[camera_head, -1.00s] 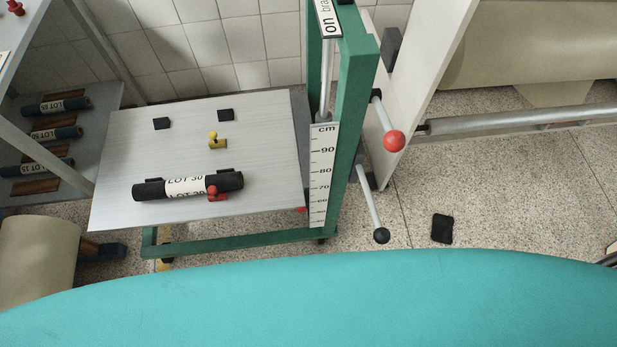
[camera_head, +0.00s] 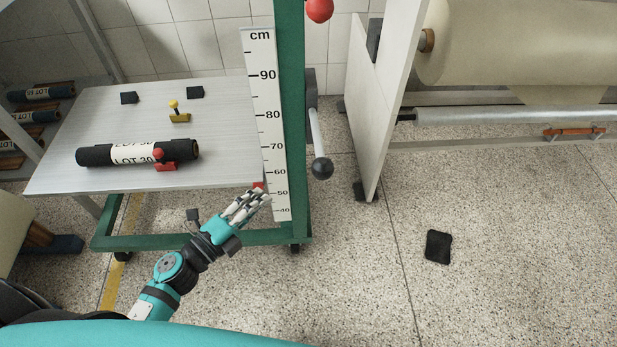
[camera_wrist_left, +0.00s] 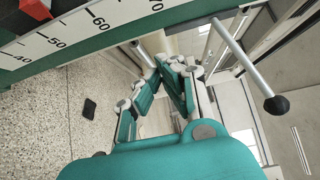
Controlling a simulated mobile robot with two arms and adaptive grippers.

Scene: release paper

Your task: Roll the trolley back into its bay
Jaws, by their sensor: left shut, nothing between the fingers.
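The trolley has a green frame (camera_head: 291,130), a grey platform (camera_head: 90,110) and a white centimetre scale (camera_head: 265,110) on its upright. A black roll with a LOT label (camera_head: 130,153) lies on the platform between black blocks and small red and yellow stops. A lever with a black knob (camera_head: 321,168) sticks out right of the upright. My left gripper (camera_head: 262,192) is shut and empty, in front of the scale's lower part near the platform's front right corner. In the left wrist view its fingers (camera_wrist_left: 160,62) are closed together, with the scale above left. My right gripper is not in view.
A rack with several rolls (camera_head: 35,117) stands at the left. A white panel (camera_head: 385,90) and a large beige roll (camera_head: 520,45) stand at the right. A black pad (camera_head: 438,247) lies on the otherwise open speckled floor. A yellow line (camera_head: 112,280) runs under the trolley.

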